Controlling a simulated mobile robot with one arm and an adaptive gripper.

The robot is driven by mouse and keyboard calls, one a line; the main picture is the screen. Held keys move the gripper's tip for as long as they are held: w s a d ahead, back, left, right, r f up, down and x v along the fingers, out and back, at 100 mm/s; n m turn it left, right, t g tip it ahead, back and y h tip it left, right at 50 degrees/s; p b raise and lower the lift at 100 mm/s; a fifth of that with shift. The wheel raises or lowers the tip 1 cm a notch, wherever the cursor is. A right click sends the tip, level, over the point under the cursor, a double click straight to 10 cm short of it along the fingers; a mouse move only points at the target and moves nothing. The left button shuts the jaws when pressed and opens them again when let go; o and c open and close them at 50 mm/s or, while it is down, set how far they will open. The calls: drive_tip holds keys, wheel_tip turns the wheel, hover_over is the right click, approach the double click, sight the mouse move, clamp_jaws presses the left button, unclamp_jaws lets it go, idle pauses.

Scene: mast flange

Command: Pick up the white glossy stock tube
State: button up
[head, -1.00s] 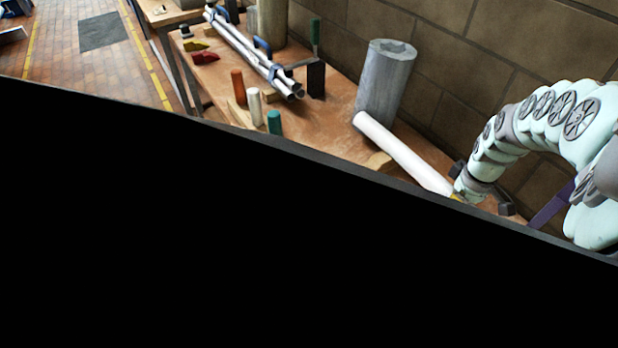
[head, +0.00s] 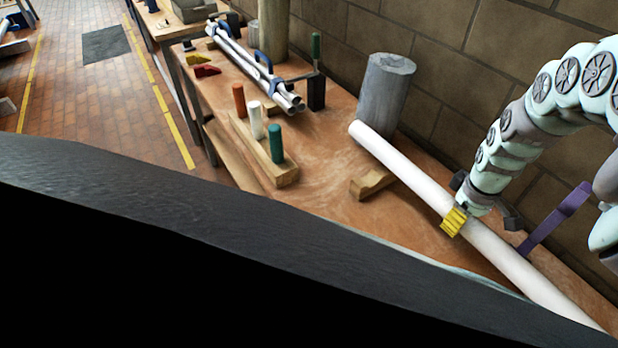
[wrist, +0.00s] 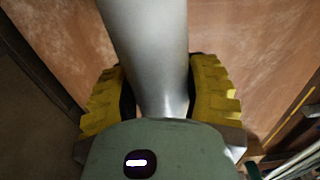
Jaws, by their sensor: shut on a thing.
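The white glossy stock tube (head: 405,173) lies at a slant along the workbench in the head view, its far end near a grey cylinder and its near end running off toward the lower right. My gripper (head: 453,222) is at the tube's middle stretch, with one yellow finger pad showing on its near side. In the wrist view the tube (wrist: 150,50) passes between the two yellow pads of my gripper (wrist: 162,95), which are closed on it. Whether the tube is clear of the bench is hard to tell.
A grey cylinder (head: 385,92) stands near the tube's far end, by the block wall. A wooden cradle block (head: 372,184) sits left of the tube. A wooden rack (head: 285,177) holds orange, white and green pegs. Clamped pipes (head: 245,62) lie farther back. A purple strap (head: 556,218) is at the right.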

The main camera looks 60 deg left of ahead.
drive_tip(key=s, duration=0.2)
drive_tip(key=s+d+p, duration=0.1)
drive_tip(key=shift+r, duration=0.25)
drive_tip(key=s+d+p, duration=0.2)
drive_tip(key=s+p, duration=0.6)
drive_tip(key=s, duration=0.1)
drive_tip(key=shift+d+r, duration=0.3)
drive_tip(key=shift+r, duration=0.1)
